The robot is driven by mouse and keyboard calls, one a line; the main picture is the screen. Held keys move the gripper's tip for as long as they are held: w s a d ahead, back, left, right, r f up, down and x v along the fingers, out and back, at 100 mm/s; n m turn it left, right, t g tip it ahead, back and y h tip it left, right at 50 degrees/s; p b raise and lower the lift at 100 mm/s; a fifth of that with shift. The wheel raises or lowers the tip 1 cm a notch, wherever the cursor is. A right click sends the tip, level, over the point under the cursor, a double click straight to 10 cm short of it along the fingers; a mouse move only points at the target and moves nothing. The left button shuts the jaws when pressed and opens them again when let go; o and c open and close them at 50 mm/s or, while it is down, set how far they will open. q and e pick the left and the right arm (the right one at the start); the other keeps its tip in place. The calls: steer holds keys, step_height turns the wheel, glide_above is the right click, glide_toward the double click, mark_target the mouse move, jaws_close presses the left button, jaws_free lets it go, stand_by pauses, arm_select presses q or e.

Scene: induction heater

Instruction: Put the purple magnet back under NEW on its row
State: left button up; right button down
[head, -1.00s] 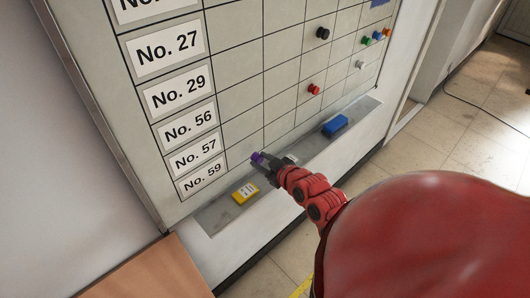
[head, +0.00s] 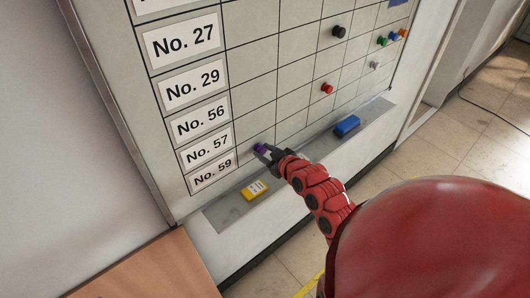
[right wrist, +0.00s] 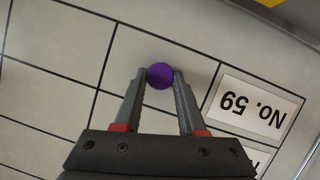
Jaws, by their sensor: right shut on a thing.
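The purple magnet (head: 261,148) is between the fingertips of my right gripper (head: 264,150), which is shut on it. In the right wrist view the round purple magnet (right wrist: 160,76) shows between the two fingers, over the cell beside the No. 59 label (right wrist: 248,104). I cannot tell whether it touches the board. In the head view the No. 59 label (head: 212,172) is the lowest row label, left of the magnet. The NEW heading is out of view. My left gripper is not in view.
The whiteboard grid holds black (head: 339,31) and red (head: 327,88) magnets, with several others at right. The tray (head: 226,211) below carries a yellow box-like item (head: 254,190) and a blue eraser (head: 347,125). A wooden surface (head: 150,268) is at lower left.

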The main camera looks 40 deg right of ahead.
steer(key=shift+w, duration=0.15)
steer(key=shift+c, duration=2.1)
jaws_free()
steer(key=shift+s+r+b, duration=0.1)
steer(key=shift+s+b, duration=0.2)
steer(key=shift+s, duration=0.15)
steer(key=p+v, duration=1.1)
steer(key=v, duration=0.5)
steer(key=shift+s+r, duration=0.15)
steer(key=shift+s, duration=0.15)
